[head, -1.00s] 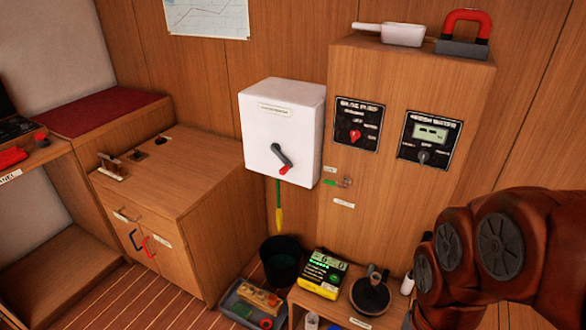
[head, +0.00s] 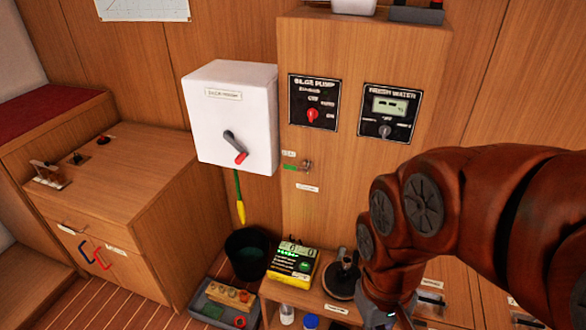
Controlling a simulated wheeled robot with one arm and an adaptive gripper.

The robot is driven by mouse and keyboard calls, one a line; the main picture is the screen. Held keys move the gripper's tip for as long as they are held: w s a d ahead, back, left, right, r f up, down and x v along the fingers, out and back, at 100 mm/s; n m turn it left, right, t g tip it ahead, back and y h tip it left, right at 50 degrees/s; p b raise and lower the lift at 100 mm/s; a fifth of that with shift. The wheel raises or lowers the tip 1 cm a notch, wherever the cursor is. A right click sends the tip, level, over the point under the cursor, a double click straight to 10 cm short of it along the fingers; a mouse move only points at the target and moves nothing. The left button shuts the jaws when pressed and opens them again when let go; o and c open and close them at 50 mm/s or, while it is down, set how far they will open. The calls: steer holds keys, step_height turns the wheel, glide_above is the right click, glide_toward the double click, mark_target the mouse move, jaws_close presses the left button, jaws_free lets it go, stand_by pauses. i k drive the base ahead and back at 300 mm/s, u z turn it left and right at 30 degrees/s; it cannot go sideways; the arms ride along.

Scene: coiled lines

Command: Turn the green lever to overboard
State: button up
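The small green lever (head: 292,167) sits on the front of the wooden cabinet, below the bilge pump panel. It lies about level, pointing left from a small metal fitting (head: 307,166). One small label (head: 289,154) is above it and another label (head: 307,188) is below; I cannot read either. My arm comes in from the right and bends down to the bottom edge. My gripper (head: 392,318) is only partly visible there, well below and to the right of the lever and apart from it. Its fingers are not clear.
A white box (head: 205,130) with a red-tipped handle (head: 236,148) is left of the lever. A low shelf (head: 285,291) below holds a yellow-green box (head: 292,262) and a dark round object (head: 342,278). A black bucket (head: 248,255) and grey tray (head: 210,312) stand left of it.

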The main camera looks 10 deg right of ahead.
mark_target(288, 167)
steer(key=k, duration=0.6)
steer(key=u, duration=0.7)
steer(key=i, duration=0.55)
steer(key=u, duration=0.65)
steer(key=i, duration=0.55)
steer(key=z, duration=0.05)
